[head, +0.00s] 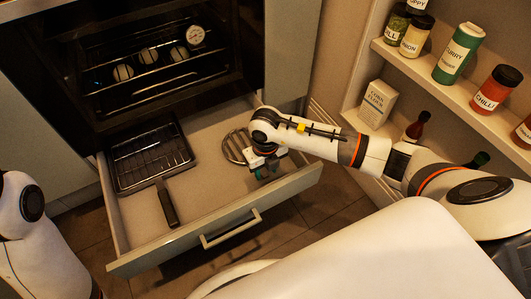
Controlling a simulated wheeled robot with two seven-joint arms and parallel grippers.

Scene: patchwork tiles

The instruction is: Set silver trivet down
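The silver trivet (233,148), a round metal piece with bars, shows in the head view inside the open drawer, on its right side. It looks flat and lies at or close to the drawer floor; I cannot tell whether it touches it. My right gripper (265,172) points down into the drawer at the trivet's right edge. The gripper's wrist hides part of the trivet. Whether the fingers are open or shut on the trivet is too small and covered to tell. My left arm shows at the left edge, but its gripper is out of view.
The drawer (215,225) is pulled out below an open oven (150,60). A dark grill pan (150,165) with a rack lies in its left half, handle toward the front. The drawer floor between pan and trivet is clear. Shelves with spice jars (458,53) stand at right.

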